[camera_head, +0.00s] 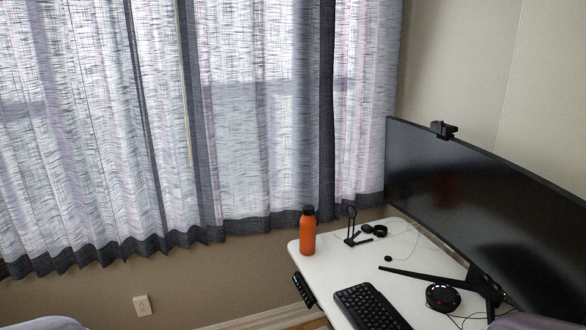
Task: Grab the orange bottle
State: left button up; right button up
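The orange bottle (308,234) has a black cap and stands upright on the white desk (345,274), close to its far left corner. It is fully visible, with nothing touching it. Neither of my grippers can be made out in the head view. A pale rounded shape shows at the bottom left edge, but no fingers are seen there.
A black stand (352,226) is just right of the bottle. A large curved monitor (480,215) fills the right side. A black keyboard (370,307) and a round black device (442,296) lie nearer. Curtains (190,120) hang behind the desk. Floor space left of the desk looks clear.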

aim_at(308, 221)
jog(key=i+z, duration=0.1)
jog(key=z, duration=0.35)
jog(key=j+z, duration=0.1)
jog(key=z, duration=0.3)
jog(key=i+j+z, duration=0.1)
jog(key=z, duration=0.35)
jog(key=i+j+z, duration=0.2)
jog(key=j, duration=0.3)
jog(key=i+j+z, duration=0.25)
jog(key=j, duration=0.3)
jog(key=j+z, duration=0.2)
jog(key=j, duration=0.35)
jog(key=i+j+z, duration=0.1)
jog(key=j+z, duration=0.15)
jog(key=j, duration=1.2)
jog(key=i, duration=0.05)
